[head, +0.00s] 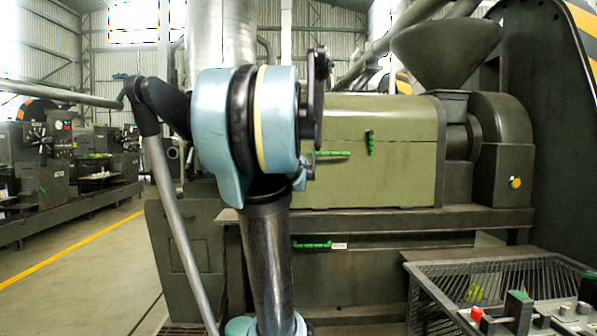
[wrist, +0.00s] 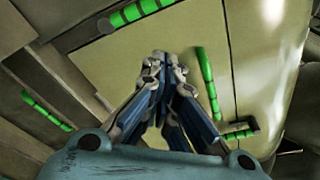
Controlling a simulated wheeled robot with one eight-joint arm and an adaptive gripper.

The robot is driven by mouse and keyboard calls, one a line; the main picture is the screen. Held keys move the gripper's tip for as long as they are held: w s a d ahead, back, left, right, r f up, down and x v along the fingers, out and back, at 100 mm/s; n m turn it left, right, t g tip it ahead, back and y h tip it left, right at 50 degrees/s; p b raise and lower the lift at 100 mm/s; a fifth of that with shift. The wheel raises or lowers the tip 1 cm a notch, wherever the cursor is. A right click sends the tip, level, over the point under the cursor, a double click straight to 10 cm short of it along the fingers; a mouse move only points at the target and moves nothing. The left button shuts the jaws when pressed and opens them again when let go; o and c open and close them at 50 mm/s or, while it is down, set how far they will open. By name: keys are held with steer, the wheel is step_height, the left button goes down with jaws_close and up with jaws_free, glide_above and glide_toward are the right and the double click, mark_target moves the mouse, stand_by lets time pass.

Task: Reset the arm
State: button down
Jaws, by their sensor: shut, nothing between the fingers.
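My gripper (wrist: 157,62) shows in the wrist view with its blue and grey fingers drawn together at the tips, shut and empty. It is in front of the olive-green machine housing. My arm (head: 265,130) stands raised in the middle of the head view, in front of the left part of the screw expeller (head: 370,180). In the head view the fingers are hidden behind my arm or cannot be made out.
Green handles show on the housing (head: 370,143) and below it (head: 312,245); more appear in the wrist view (wrist: 207,85). A wire basket (head: 430,285) stands at the lower right. A hopper (head: 445,50) tops the expeller. Open floor (head: 90,285) lies left.

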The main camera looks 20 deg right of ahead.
steer(key=shift+s+a, duration=0.15)
steer(key=shift+s, duration=0.2)
stand_by(0.3)
steer(key=s+a+f+n+g+y, duration=0.3)
steer(key=s+a+f+n, duration=0.45)
steer(key=f, duration=0.35)
steer(key=s+a+f+n+g+y, duration=0.25)
steer(key=s+a+f+n, duration=0.35)
steer(key=a+f+n, duration=0.4)
steer(key=s+a+f+n+g+y, duration=0.1)
steer(key=s+a+f+n+g, duration=0.2)
steer(key=s+f+n, duration=0.3)
steer(key=s+a+f+n+g+y, duration=0.1)
steer(key=s+a+f+n+g, duration=0.3)
steer(key=s+f+n, duration=0.3)
steer(key=s+a+f, duration=0.1)
steer(key=s+f, duration=0.3)
steer(key=s, duration=0.3)
steer(key=shift+s, duration=0.25)
steer(key=shift+d+f+g, duration=0.1)
steer(key=shift+g, duration=0.15)
